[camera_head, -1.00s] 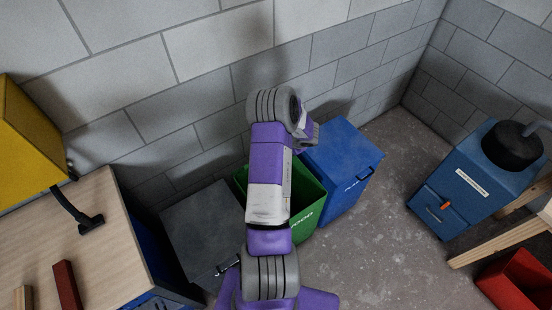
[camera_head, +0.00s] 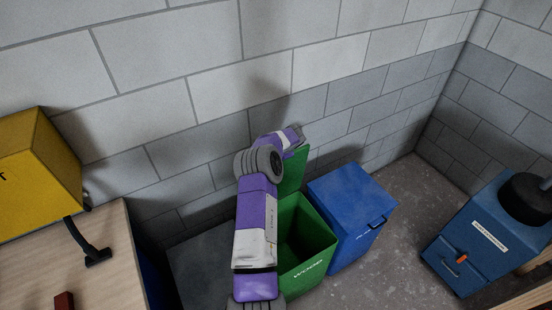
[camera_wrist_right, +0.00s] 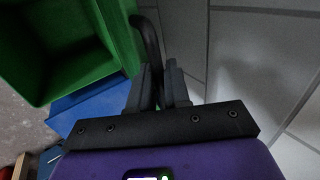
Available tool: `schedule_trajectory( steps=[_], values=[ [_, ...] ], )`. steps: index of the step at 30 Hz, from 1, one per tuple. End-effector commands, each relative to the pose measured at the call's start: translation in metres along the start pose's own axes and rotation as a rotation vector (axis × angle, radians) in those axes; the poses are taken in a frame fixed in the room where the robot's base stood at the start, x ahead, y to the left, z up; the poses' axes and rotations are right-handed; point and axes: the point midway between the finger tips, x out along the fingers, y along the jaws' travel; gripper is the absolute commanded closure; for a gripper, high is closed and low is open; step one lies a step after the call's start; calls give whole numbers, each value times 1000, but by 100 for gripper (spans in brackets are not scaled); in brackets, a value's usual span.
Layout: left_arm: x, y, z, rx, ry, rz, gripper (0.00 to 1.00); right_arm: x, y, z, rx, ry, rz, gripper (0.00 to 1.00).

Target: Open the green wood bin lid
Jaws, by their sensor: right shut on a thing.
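The green wood bin (camera_head: 306,265) stands between a grey bin and a blue bin, with white lettering on its front. Its top is open and its dark inside shows. Its green lid (camera_head: 294,171) stands raised at the back, near the wall, partly hidden by my purple right arm. In the right wrist view the green bin (camera_wrist_right: 40,98) is at upper left, and a dark curved handle (camera_wrist_right: 150,42) runs from the green lid (camera_wrist_right: 119,36) down between the fingers. My right gripper (camera_wrist_right: 160,72) is shut on this handle. My left gripper is not in view.
The blue bin (camera_head: 350,205) is shut, right of the green one. The grey bin (camera_head: 205,265) is at left, partly behind my arm. A block wall (camera_head: 340,55) rises close behind. A wooden table (camera_head: 100,285) with a yellow box (camera_head: 40,165) is at left. Open floor (camera_head: 400,220) lies right.

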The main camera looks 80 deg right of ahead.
Motion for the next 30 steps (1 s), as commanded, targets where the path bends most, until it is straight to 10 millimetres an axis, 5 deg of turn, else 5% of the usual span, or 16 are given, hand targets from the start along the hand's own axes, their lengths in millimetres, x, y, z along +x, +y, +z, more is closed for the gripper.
schedule_trajectory(
  steps=[16,17,19,30],
  values=[
    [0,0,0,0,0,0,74,6,1,-1,9,-4,9,100],
    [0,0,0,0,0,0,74,6,1,-1,9,-4,9,82],
    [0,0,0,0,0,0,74,6,1,-1,8,-4,9,71],
    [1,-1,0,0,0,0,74,-1,0,-2,6,-1,7,70]
  ],
)
